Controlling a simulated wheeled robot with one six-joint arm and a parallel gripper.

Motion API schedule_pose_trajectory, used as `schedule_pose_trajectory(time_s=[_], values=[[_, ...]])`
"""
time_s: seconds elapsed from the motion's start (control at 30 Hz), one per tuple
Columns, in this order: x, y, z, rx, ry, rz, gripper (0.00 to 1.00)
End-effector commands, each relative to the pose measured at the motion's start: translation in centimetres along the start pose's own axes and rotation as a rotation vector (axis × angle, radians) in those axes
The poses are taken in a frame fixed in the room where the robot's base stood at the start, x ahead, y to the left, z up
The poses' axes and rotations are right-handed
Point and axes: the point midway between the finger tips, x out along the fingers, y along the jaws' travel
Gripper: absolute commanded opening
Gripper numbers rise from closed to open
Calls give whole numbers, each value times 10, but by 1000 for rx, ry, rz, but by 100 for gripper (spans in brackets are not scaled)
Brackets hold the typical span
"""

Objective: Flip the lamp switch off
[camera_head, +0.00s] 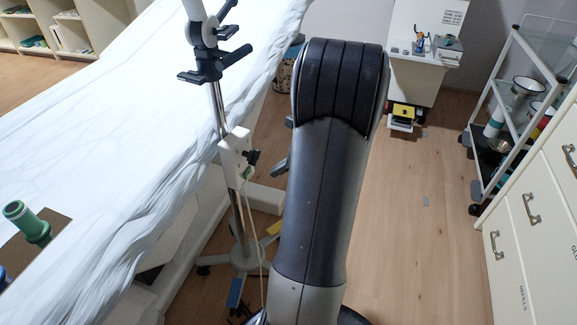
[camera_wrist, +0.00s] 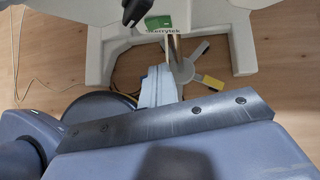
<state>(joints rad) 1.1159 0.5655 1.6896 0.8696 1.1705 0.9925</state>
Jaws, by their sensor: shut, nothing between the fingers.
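The lamp's stand (camera_head: 240,215) is a slim metal pole on a spread foot beside the white-covered couch, in the head view. A white switch box (camera_head: 236,157) with a black knob at its right is fixed on the pole, left of my arm. My arm hides my gripper in the head view. In the wrist view, my gripper (camera_wrist: 165,128) fills the bottom as grey-blue parts and a metal bar; it is shut and empty, its tips not clear. The pole (camera_wrist: 175,50) and a pale part (camera_wrist: 156,88) beside it show beyond; I cannot tell whether that part is the box.
The couch (camera_head: 120,130) fills the left, with a green bottle (camera_head: 28,222) in a holder at its edge. A glass-shelved trolley (camera_head: 500,110) and a cream drawer cabinet (camera_head: 530,220) stand at the right. The wooden floor (camera_head: 425,250) between is mostly clear.

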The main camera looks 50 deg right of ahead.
Motion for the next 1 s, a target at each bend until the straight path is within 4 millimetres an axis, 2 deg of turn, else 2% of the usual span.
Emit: schedule_pose_trajectory(time_s=[0.03, 0.17, 0.33, 0.5, 1.0], values=[[15, 1, -3, -1, 1, 4, 0], [41, 1, -2, -2, 1, 4, 0], [55, 0, 19, -3, 0, 0, 0], [61, 0, 27, -1, 1, 0, 0], [64, 2, 33, 32, 0, -33, 0]])
